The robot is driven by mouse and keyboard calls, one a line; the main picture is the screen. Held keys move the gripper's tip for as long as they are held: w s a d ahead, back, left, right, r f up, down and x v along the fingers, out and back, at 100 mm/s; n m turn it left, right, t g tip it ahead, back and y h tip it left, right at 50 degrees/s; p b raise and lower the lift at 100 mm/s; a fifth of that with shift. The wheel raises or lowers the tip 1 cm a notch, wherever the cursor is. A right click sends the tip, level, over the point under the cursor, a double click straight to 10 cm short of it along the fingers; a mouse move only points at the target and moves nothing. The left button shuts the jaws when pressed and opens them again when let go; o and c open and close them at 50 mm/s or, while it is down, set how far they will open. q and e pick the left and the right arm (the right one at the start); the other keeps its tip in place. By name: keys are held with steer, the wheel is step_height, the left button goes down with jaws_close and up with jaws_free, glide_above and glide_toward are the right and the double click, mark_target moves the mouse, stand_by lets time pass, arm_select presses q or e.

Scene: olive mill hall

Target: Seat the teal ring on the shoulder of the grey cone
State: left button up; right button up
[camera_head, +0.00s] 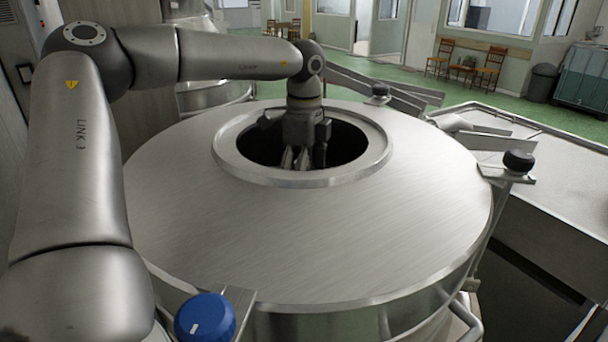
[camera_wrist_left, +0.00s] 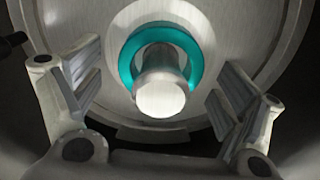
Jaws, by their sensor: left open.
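The teal ring (camera_wrist_left: 127,62) is around the grey cone (camera_wrist_left: 160,96) in the left wrist view. The cone's blunt, bright end points toward the camera and hides the ring's lower part. I cannot tell whether the ring touches the cone's shoulder all around. My left gripper (camera_head: 295,160) reaches down into the round opening of the steel vat in the head view. In the left wrist view its fingers are spread wide, one on each side of the ring and cone, apart from both. Ring and cone are hidden inside the vat in the head view. My right gripper is not in view.
The wide steel vat lid (camera_head: 320,240) has a raised rim (camera_head: 345,177) close around my left gripper. A blue knob (camera_head: 205,318) is at the front left. A black knob (camera_head: 518,162) is on the right. A steel trough (camera_head: 560,185) stands beside the vat.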

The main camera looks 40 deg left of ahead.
arm_select(q)
step_height(320, 180, up, 12)
steer(key=shift+f, duration=0.1)
stand_by(0.8)
